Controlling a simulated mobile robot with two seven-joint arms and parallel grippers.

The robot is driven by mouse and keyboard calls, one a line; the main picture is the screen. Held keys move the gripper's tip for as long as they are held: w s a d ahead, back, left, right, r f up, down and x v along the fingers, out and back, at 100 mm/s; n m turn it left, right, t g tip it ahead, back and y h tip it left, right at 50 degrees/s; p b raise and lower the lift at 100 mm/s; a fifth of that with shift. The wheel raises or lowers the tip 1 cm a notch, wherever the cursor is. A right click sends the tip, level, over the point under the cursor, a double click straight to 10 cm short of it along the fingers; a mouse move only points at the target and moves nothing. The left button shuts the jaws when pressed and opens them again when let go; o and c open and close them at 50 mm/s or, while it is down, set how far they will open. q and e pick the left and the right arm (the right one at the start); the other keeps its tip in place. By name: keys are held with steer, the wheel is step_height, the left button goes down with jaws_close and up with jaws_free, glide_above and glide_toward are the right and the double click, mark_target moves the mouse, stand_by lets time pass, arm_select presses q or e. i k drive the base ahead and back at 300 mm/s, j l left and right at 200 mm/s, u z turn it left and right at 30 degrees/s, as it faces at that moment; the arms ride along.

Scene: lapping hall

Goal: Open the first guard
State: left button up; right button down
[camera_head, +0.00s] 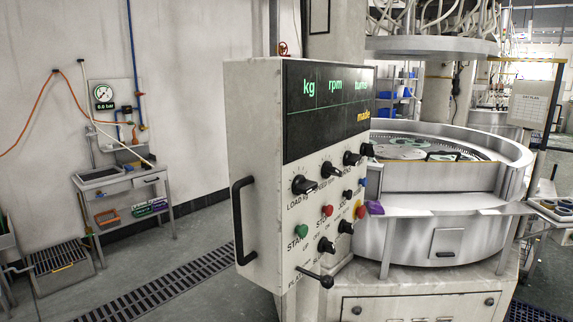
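A large round lapping machine (440,230) with a metal basin stands at the right. A ring-shaped rim wall (515,160) surrounds its plate, and flat discs show inside. A low pale panel (437,178) stands upright across the front of the basin, and it looks like a guard. I cannot tell whether it is the first guard, or whether it is latched. Its left end is hidden behind the control box (250,130). Neither of my grippers is in view.
The control box with knobs, buttons and a black side handle (238,220) stands in front of the machine's left part. A purple thing (374,207) sits by its right edge. A metal side table (130,195) stands at the left wall. A floor grating (165,288) crosses the open floor.

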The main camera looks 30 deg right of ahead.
mark_target(426, 177)
steer(key=z, duration=1.65)
steer(key=i+l+u, duration=0.2)
steer(key=u, duration=0.2)
steer(key=i+l+u, duration=0.4)
steer(key=i+l, duration=0.25)
steer(key=i+l+u, duration=0.15)
steer(key=l, duration=0.3)
steer(key=i+l, duration=0.3)
steer(key=i+l+u, duration=0.1)
steer(key=i+l, duration=0.15)
steer(key=l, duration=0.2)
steer(key=i+l+u, duration=0.1)
steer(key=l, duration=0.3)
steer(key=i, duration=0.1)
